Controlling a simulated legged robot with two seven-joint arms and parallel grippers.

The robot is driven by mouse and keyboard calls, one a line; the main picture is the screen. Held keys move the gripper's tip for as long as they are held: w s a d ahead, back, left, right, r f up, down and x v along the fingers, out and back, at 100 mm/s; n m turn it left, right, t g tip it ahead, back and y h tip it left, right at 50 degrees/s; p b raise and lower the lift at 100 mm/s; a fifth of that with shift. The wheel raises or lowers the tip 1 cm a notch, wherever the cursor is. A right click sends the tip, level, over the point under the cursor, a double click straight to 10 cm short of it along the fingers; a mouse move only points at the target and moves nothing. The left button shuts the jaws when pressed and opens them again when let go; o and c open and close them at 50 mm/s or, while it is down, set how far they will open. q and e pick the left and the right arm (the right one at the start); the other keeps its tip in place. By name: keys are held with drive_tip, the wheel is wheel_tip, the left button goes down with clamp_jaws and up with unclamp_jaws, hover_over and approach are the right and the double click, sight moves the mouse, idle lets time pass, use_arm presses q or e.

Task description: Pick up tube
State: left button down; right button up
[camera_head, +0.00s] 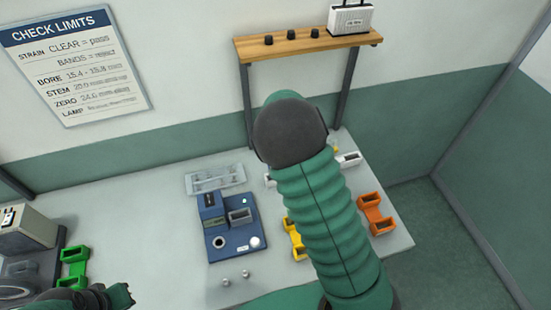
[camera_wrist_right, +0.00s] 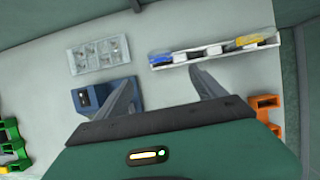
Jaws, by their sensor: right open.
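A clear tray (camera_head: 215,178) with small glassy pieces lies at the back of the table, left of my right arm. It also shows in the right wrist view (camera_wrist_right: 98,56), left of the fingers. I cannot make out a single tube in it. My right gripper (camera_wrist_right: 162,74) is open and empty above the table, its two fingers apart. In the head view my right arm's green sleeve and dark wrist hide its fingers. My left gripper (camera_head: 118,296) is low at the left front edge, small and partly cut off; its jaws are unclear.
A blue device (camera_head: 232,224) stands mid-table, with two small shiny round things (camera_head: 235,278) in front. A white rack (camera_wrist_right: 215,52) holds blue and yellow items. Yellow (camera_head: 296,240) and orange (camera_head: 376,213) holders stand right, a green holder (camera_head: 74,266) left. A wooden shelf (camera_head: 305,42) is behind.

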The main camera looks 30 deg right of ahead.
drive_tip(key=p+x, duration=0.1)
drive_tip(key=x, duration=0.9)
drive_tip(key=p+x, duration=0.1)
drive_tip(key=x, duration=0.5)
drive_tip(key=shift+w+d+r+p, duration=0.1)
drive_tip(key=shift+w+d+p, duration=0.1)
drive_tip(key=shift+w+p, duration=0.1)
drive_tip(key=shift+w+f, duration=0.15)
drive_tip(key=shift+f, duration=0.15)
drive_tip(key=shift+w+f, duration=0.1)
drive_tip(key=c, duration=1.5)
drive_tip(key=shift+o, duration=0.2)
